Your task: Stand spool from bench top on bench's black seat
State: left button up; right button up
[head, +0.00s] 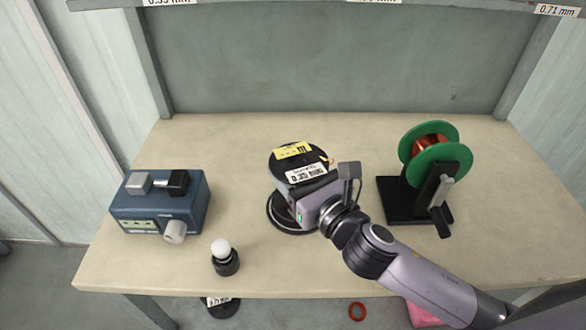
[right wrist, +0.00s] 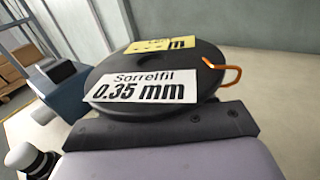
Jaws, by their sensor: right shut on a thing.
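The spool (head: 285,164) is black, with a yellow label and a white label on its upper flange. In the right wrist view the spool (right wrist: 205,60) reads "Sorrelfil 0.35 mm", and an orange wire end sticks out at its right. My right gripper (head: 303,196) is shut on it from the front right. The black round seat (head: 290,229) is on the bench top directly below the spool, partly hidden by spool and gripper. I cannot tell whether the spool touches the seat. My left gripper is not in view.
A blue box (head: 160,205) with a knob stands at left on the bench top (head: 340,270). A small black piece with a white ball (head: 222,250) is in front. A green-flanged copper spool (head: 430,155) sits on a black stand at right. Several items lie on the floor.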

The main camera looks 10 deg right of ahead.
jog(key=shift+f, duration=0.15)
jog(key=shift+f+b, duration=0.45)
jog(key=shift+f, duration=0.2)
jog(key=o, duration=1.3)
jog(key=shift+v, duration=3.55)
